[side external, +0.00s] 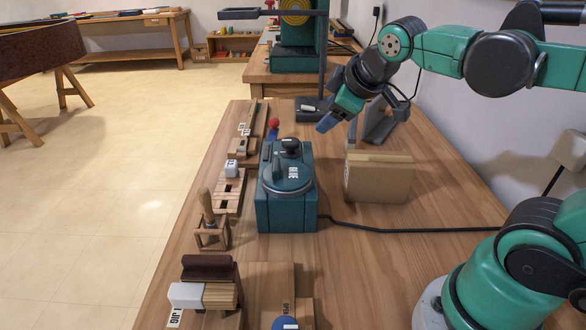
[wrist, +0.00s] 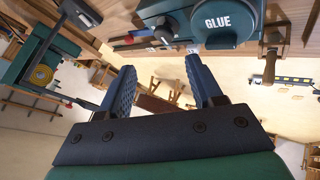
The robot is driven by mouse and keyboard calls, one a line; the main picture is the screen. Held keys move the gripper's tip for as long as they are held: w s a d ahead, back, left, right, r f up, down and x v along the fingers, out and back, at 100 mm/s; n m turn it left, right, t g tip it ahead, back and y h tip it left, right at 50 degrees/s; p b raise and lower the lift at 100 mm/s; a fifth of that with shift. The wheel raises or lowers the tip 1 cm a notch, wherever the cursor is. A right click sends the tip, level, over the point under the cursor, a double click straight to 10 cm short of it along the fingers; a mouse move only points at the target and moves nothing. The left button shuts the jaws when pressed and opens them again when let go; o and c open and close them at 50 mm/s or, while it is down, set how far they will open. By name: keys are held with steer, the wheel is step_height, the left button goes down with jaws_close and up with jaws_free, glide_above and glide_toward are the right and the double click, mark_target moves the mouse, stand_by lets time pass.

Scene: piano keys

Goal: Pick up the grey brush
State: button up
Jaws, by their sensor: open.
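A brush with a brownish-grey handle (side external: 207,207) stands upright in a small open wooden stand on the left side of the bench, left of the glue pot. Its bristles are hidden, and no clearly grey brush shows. In the wrist view a brown-handled item (wrist: 269,68), seemingly this brush, hangs near the upper right. My gripper (side external: 328,123) is raised over the bench behind and right of the glue pot, well away from the brush. In the wrist view my gripper (wrist: 160,66) has its two ridged fingers apart with nothing between them.
The teal glue pot (side external: 285,207) stands between gripper and brush, its black cable running right. A cardboard box (side external: 378,178) is to its right. Wooden key pieces (side external: 228,190) and a white block (side external: 187,295) line the left edge.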

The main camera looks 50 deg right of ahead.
steer(key=w+d+n+h, duration=0.4)
steer(key=w+d+n, duration=0.2)
steer(key=d+n, duration=0.5)
steer(key=n+t+h, duration=0.1)
steer(key=n+h, duration=0.3)
steer(key=n, duration=0.6)
glide_above(354, 122)
steer(key=s, duration=0.2)
steer(key=f, duration=0.5)
steer(key=a+f, duration=0.1)
steer(key=f, duration=0.5)
steer(key=shift+w+a+f, duration=0.2)
steer(key=shift+w+f, duration=0.1)
steer(key=shift+f, duration=0.3)
steer(key=shift+w+d+f, duration=0.15)
steer(key=shift+f, duration=0.1)
steer(key=shift+x, duration=2.5)
jaws_close()
